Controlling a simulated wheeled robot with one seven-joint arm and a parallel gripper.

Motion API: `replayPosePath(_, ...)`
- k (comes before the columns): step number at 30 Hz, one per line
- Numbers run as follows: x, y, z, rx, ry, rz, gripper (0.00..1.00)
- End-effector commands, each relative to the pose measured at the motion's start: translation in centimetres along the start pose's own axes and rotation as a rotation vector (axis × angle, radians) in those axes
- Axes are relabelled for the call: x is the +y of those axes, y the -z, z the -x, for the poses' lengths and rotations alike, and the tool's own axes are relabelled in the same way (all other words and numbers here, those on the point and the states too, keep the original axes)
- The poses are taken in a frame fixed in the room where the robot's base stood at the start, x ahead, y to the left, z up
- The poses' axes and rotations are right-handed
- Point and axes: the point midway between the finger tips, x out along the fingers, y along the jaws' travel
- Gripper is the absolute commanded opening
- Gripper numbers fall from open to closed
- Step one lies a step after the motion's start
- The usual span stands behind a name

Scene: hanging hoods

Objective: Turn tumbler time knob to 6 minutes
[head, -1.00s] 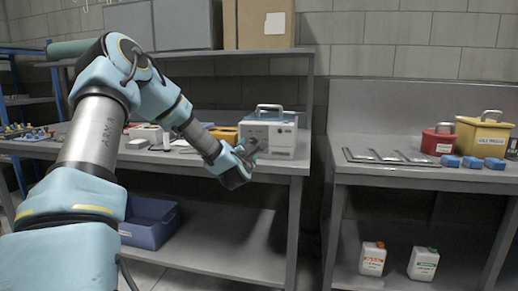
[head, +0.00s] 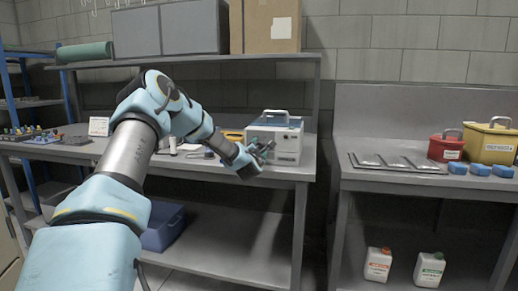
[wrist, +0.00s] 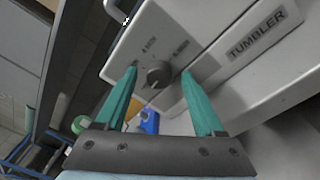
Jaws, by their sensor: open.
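The tumbler (head: 287,141) is a white and blue-grey box with a top handle, standing on the left workbench. In the wrist view its front panel (wrist: 208,25) fills the upper part, with a "TUMBLER" label. A round dark time knob (wrist: 158,73) sits on the panel with small markings around it, too small to read surely. My gripper (wrist: 158,80) is open, its two green fingers on either side of the knob in the picture. I cannot tell whether they touch it. In the head view my gripper (head: 262,153) is at the tumbler's left front, hiding the knob.
The workbench (head: 225,170) carries small items left of the tumbler, including a yellow-orange object (head: 232,135). A blue bin (head: 165,228) is on the lower shelf. A gap separates the tables.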

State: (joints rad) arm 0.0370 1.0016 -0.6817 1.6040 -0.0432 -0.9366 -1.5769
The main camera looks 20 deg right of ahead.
Motion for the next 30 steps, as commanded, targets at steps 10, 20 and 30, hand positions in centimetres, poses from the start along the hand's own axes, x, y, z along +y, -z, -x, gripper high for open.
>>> replayPosePath(10, 0.03, 0.01, 0.03, 0.0, -0.001, 0.0, 0.38)
replayPosePath(20, 0.02, 0.01, 0.04, 0.0, 0.0, 0.0, 0.01)
replayPosePath(30, -0.06, 0.04, 0.04, -0.001, -0.001, -0.014, 0.0)
